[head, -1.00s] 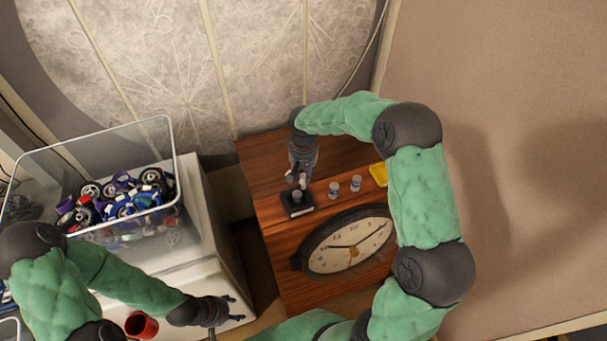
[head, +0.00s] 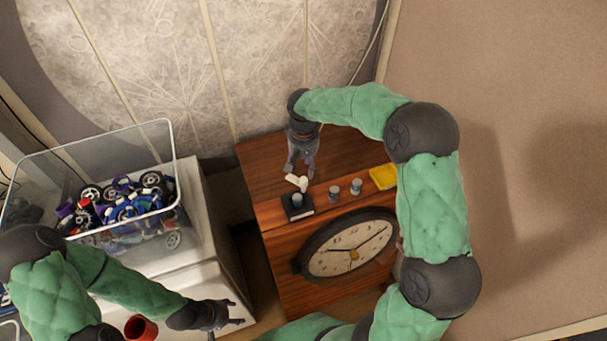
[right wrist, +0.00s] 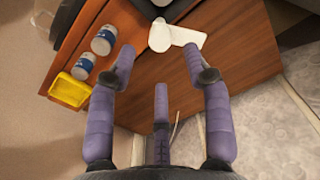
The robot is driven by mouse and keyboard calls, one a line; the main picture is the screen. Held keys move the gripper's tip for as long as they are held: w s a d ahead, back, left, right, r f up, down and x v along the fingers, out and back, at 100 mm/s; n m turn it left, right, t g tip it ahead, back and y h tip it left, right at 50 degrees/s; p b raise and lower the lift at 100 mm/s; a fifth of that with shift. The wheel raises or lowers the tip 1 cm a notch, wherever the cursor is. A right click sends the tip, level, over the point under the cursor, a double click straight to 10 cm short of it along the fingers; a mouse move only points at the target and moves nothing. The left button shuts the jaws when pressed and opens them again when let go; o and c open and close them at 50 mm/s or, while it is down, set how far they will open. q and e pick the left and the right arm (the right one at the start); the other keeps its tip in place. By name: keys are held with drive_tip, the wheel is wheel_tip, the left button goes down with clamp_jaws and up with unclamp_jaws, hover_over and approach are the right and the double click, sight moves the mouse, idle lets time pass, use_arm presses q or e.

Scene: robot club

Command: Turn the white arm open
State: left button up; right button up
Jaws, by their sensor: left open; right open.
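The white arm (head: 298,182) is a small flat white piece at the back edge of a black box (head: 299,212) on the wooden top. In the right wrist view the white arm (right wrist: 182,36) has a round end at left and a narrower end reaching right. My right gripper (head: 302,176) is open and empty just behind it. In the right wrist view its spread fingertips (right wrist: 160,64) point toward the white arm, with a visible gap. My left gripper (head: 240,312) is open and empty at lower left, over the white cabinet's front edge, away from the white arm.
A round clock (head: 350,246) is on the wooden front (head: 285,262). A clear bin of wheels (head: 176,150) and a red cup (head: 140,327) are at left.

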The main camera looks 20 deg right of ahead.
wheel_tip(320, 180, up, 6)
drive_tip(key=shift+f, duration=0.1)
idle(0.7)
